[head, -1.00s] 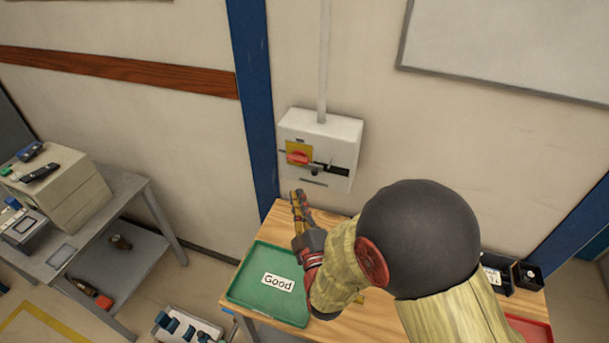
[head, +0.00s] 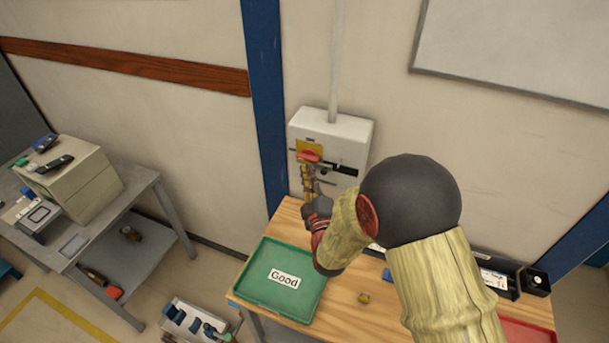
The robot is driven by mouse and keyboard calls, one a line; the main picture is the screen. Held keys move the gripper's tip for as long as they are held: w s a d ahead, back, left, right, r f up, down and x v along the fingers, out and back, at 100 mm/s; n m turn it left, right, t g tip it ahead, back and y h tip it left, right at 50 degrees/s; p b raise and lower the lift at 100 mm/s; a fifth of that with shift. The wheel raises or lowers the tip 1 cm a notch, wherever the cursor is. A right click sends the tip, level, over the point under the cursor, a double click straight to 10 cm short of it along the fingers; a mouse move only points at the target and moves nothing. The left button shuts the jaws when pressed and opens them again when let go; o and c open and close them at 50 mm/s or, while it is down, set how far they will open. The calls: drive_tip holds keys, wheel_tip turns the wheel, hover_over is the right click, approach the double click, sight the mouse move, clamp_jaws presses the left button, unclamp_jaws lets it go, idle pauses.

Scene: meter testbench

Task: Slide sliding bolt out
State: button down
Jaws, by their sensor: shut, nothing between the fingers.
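A white switch box (head: 331,128) is fixed to the wall above the wooden table. Its front carries a red rotary handle (head: 311,156) on a yellow plate. My gripper (head: 307,172) is shut and empty, pointing up in front of the box just below the red handle. I cannot tell whether it touches the box.
A green tray (head: 254,297) labelled "Good" lies on the wooden table (head: 345,291), with a small brownish object (head: 364,298) to its right. Black bins (head: 536,281) and a red tray (head: 525,335) are at the right. A grey side table (head: 147,182) stands at the left.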

drive_tip(key=shift+s+d+f, duration=0.1)
drive_tip(key=shift+d+f, duration=0.2)
drive_tip(key=shift+d, duration=0.5)
drive_tip(key=shift+d, duration=0.2)
drive_tip(key=d, duration=0.1)
drive_tip(key=s+d+b, duration=0.1)
drive_tip(key=d, duration=0.1)
drive_tip(key=shift+s+d+b, duration=0.2)
drive_tip(key=shift+d+b, duration=0.05)
drive_tip(key=shift+b, duration=0.05)
drive_tip(key=shift+r, duration=0.1)
